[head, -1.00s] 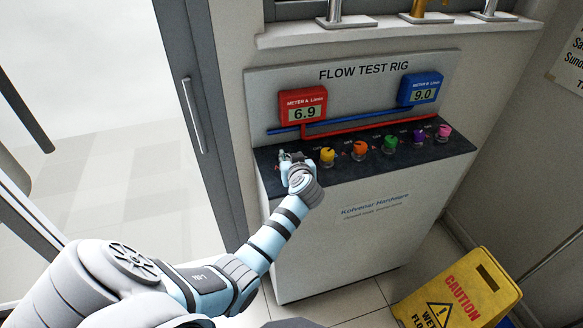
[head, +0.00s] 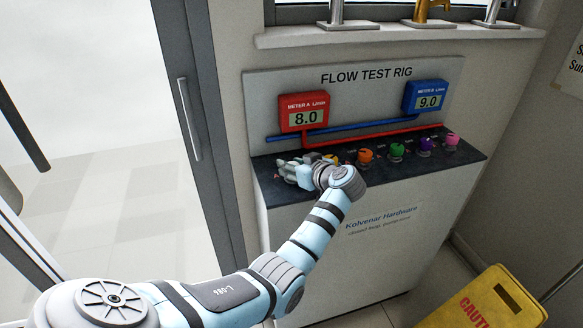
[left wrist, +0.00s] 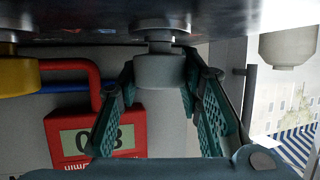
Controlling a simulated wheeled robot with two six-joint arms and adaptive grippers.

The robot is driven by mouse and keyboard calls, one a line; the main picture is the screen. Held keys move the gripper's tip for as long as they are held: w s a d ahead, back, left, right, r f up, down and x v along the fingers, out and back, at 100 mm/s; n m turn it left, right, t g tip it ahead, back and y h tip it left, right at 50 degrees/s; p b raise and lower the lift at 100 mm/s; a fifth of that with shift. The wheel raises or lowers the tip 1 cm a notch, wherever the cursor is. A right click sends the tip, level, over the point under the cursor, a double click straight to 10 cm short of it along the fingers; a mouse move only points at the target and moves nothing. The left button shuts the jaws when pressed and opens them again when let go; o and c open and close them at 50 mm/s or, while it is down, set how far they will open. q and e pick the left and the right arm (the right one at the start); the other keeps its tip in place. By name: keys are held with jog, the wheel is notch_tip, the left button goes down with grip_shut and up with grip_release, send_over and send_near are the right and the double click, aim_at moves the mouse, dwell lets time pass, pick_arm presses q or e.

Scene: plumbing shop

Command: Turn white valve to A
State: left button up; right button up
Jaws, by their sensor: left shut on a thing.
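The white valve (left wrist: 158,70) is a pale round knob on a short stem in the left wrist view, between the fingers of my left gripper (left wrist: 165,105). The red meter A (head: 304,115) reads 8.0 and the blue meter B (head: 425,97) reads 9.0. The valve's A mark is not readable. My right gripper is not in view.
The yellow valve (left wrist: 18,75) is close beside the white one and is mostly hidden in the head view. Orange (head: 365,157), green (head: 397,150), purple (head: 424,144) and pink (head: 452,140) valves follow to the right. A yellow caution sign (head: 490,300) stands on the floor at lower right.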

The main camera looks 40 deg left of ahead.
pick_arm(q)
jog(key=shift+d+f, duration=0.1)
jog(key=o, duration=1.2)
jog(key=v, duration=1.2)
jog(key=shift+d, duration=0.1)
